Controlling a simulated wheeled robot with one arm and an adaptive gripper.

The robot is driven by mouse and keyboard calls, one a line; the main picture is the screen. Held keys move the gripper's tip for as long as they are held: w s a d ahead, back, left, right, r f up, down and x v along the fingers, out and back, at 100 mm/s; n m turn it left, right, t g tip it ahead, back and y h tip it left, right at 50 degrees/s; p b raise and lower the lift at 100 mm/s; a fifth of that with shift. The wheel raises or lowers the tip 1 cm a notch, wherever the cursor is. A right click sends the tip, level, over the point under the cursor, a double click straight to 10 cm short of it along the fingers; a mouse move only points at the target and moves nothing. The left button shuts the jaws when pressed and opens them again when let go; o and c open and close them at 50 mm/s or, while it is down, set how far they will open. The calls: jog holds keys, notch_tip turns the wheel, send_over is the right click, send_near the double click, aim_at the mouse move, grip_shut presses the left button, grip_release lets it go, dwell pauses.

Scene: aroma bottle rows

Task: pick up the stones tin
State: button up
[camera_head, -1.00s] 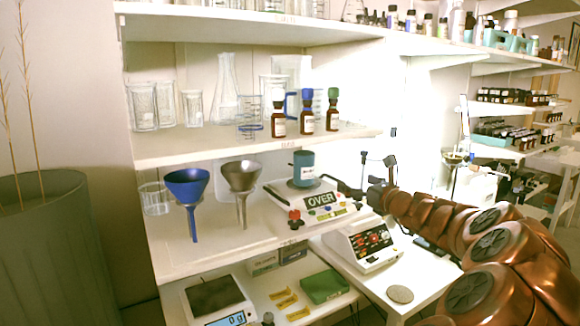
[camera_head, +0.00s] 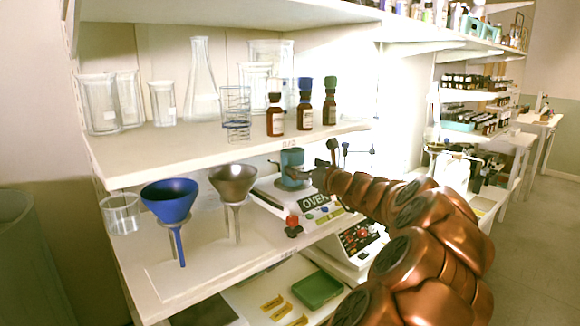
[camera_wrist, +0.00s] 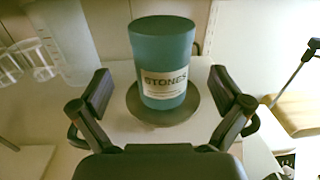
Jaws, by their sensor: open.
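The stones tin (camera_wrist: 163,62) is a teal cylinder with a dark lid and a white "STONES" label. It stands upright on the round dark pan (camera_wrist: 187,113) of a scale, ahead of my gripper (camera_wrist: 168,92) in the wrist view. My gripper is open, with one finger to each side of the tin and gaps on both sides. In the head view the tin (camera_head: 291,163) stands on the scale on the middle shelf. My gripper (camera_head: 312,175) is at its right, and covers part of it and of the scale.
A blue funnel (camera_head: 170,203) and a metal funnel (camera_head: 234,186) stand left of the scale (camera_head: 268,194). Brown bottles (camera_head: 305,113) and glassware (camera_head: 201,92) stand on the shelf above. A thin dark stand (camera_wrist: 297,75) rises right of the tin in the wrist view.

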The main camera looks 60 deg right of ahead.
jog(key=shift+f+p+x, duration=0.2)
jog(key=shift+x, duration=1.2)
jog(key=shift+f+p+x, duration=0.2)
jog(key=shift+x, duration=1.15)
jog(key=shift+d, duration=0.1)
